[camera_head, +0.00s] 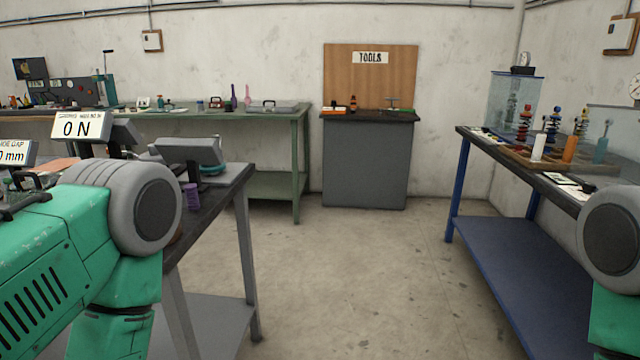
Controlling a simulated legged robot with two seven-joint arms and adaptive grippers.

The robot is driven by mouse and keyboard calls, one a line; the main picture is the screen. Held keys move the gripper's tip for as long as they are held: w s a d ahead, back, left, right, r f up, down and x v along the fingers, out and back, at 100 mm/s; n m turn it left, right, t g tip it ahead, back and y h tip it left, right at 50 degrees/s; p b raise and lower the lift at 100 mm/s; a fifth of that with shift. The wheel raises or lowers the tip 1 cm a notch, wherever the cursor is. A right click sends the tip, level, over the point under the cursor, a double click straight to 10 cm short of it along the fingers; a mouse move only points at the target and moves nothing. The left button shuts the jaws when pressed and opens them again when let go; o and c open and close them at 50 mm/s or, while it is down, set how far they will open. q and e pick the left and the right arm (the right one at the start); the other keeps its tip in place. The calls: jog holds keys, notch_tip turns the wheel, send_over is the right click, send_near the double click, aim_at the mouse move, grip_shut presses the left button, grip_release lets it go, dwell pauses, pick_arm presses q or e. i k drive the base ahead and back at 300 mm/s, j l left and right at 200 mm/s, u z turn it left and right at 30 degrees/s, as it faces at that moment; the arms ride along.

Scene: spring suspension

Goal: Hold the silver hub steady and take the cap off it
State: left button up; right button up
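I cannot make out the silver hub or its cap in the head view. Parts of my green and grey arms show at the lower left and the right edge. Neither gripper is in view, so I cannot see what they hold.
A dark-topped table (232,180) with a grey device (188,150) stands close at left. A green bench (285,117) and a grey tool cabinet (365,165) stand at the back. A blue table (530,240) at right bears shock absorbers and a wooden tray. The middle floor (340,270) is clear.

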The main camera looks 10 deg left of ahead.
aim_at(200, 107)
jog(key=i+l, duration=0.1)
jog(key=i, duration=0.55)
jog(key=i+l, duration=0.1)
jog(key=i, duration=0.5)
jog(key=i+l, duration=0.1)
jog(key=i, duration=0.55)
jog(key=i+u, duration=0.15)
jog(key=i, duration=1.85)
jog(key=i+u, duration=0.45)
jog(key=i+l+u, duration=0.1)
jog(key=i+u, duration=0.3)
jog(key=i+l+u, duration=0.25)
jog(key=i+u, duration=0.2)
jog(key=i+j+u, duration=0.15)
jog(key=i+u, duration=0.3)
jog(key=i+j+u, duration=0.1)
jog(key=i+u, duration=0.2)
jog(key=u, duration=0.2)
jog(key=i+j+z, duration=0.35)
jog(key=i, duration=0.15)
jog(key=i+j+z, duration=0.4)
jog(key=i+j, duration=0.05)
